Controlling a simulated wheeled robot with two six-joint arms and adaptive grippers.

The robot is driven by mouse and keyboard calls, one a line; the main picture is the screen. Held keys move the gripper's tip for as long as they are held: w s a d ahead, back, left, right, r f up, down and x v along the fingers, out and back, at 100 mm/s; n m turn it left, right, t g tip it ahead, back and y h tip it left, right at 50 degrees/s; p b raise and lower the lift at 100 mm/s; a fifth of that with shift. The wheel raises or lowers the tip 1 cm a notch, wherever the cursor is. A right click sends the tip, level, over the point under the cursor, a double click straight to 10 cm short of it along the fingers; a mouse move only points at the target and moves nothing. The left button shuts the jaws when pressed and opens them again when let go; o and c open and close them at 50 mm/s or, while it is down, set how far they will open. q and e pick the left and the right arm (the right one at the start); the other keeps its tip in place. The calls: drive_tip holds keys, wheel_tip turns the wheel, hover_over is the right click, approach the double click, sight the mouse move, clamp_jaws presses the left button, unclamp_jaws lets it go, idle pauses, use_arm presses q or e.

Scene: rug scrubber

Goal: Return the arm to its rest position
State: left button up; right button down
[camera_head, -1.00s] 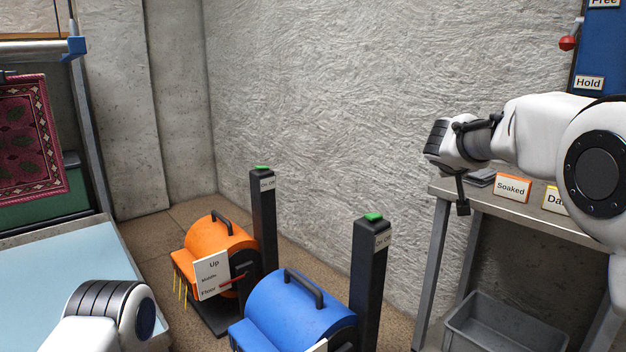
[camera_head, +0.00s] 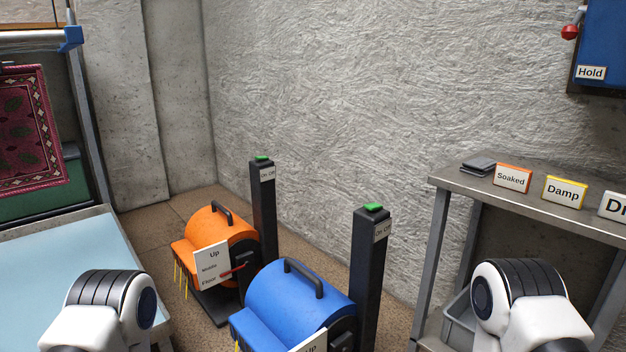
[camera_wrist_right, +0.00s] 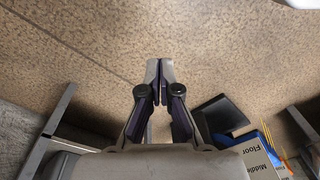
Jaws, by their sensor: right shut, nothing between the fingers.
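My right arm (camera_head: 520,300) is folded low at the right of the head view, in front of the metal table. Its gripper is out of the head view. In the right wrist view the right gripper (camera_wrist_right: 160,64) is shut with its fingertips together and nothing between them, over the speckled floor. My left arm (camera_head: 105,305) is folded low at the left of the head view, beside the light blue surface. Its gripper is not visible.
An orange scrubber (camera_head: 215,236) and a blue scrubber (camera_head: 295,305) stand on the floor beside black posts with green buttons. A metal table (camera_head: 455,180) holds Soaked (camera_head: 511,178) and Damp (camera_head: 564,192) signs. A grey bin (camera_head: 459,325) sits beneath. A patterned rug (camera_head: 30,125) hangs left.

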drive_tip(key=s, duration=0.5)
wheel_tip(320, 180, up, 33)
drive_tip(key=p, duration=3.3)
drive_tip(key=shift+w+d+r+g+h, duration=0.15)
drive_tip(key=shift+w+d+g+h, duration=0.15)
drive_tip(key=shift+d, duration=0.15)
